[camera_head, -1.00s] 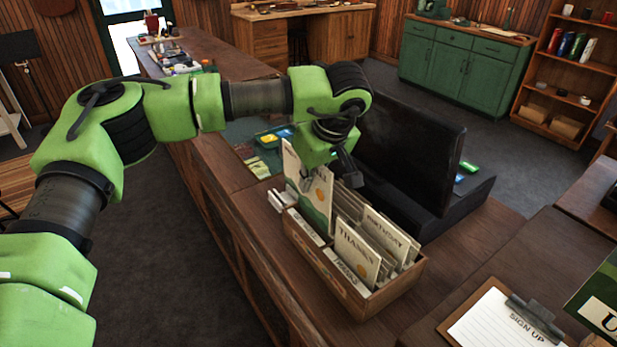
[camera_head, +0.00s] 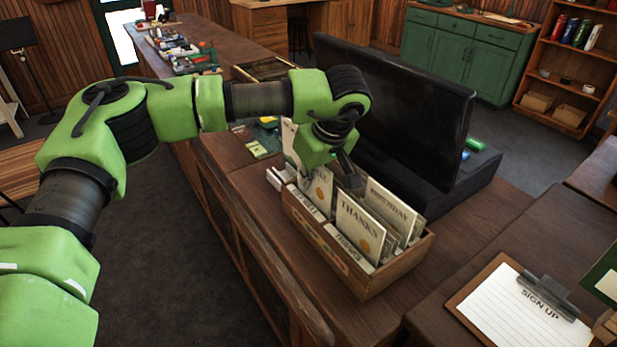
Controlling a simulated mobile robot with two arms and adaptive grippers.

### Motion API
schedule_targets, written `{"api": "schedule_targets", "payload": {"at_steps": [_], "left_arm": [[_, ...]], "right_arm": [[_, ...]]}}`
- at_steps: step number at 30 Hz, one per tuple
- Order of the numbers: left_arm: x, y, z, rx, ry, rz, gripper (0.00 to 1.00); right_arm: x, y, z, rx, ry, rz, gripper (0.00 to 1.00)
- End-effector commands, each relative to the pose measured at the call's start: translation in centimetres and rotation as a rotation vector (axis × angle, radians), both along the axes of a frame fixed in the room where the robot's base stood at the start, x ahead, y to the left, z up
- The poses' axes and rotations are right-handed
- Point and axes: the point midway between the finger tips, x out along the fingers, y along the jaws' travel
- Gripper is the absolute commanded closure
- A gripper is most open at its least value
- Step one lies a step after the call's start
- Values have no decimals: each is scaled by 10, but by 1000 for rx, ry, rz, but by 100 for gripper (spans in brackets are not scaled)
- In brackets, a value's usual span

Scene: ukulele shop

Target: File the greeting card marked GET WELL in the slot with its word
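The wooden card box (camera_head: 375,283) stands on the counter with several cards in its slots. A card reading THANKS (camera_head: 358,226) is at the front right, and a card with a longer, hard-to-read word (camera_head: 392,205) is behind it. My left gripper (camera_head: 345,178) points down over the box's left part, close to a pale card with a gold spot (camera_head: 320,191). Another pale card (camera_head: 290,142) shows beyond the gripper, mostly hidden. No GET WELL lettering is readable, and the gripper hides its own grip. My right gripper is out of view.
A large dark screen (camera_head: 415,105) stands right behind the box and gripper. A SIGN UP clipboard (camera_head: 515,310) lies at the lower right. Small items (camera_head: 255,145) lie on the counter beyond the box. Counter between box and clipboard is bare.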

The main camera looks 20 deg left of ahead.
Motion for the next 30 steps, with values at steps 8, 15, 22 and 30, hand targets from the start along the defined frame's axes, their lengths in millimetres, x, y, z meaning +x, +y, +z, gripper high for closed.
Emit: {"api": "schedule_targets", "payload": {"at_steps": [8, 15, 22, 30], "left_arm": [[0, 0, -10, 0, -1, 0, 100], [0, 0, -10, 0, -1, 0, 95], [0, 0, -10, -1, -1, 0, 76], [-1, -3, -3, -1, -1, -1, 76]], "right_arm": [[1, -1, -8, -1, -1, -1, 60], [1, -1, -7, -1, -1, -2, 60], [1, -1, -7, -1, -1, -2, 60], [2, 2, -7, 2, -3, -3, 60]]}}
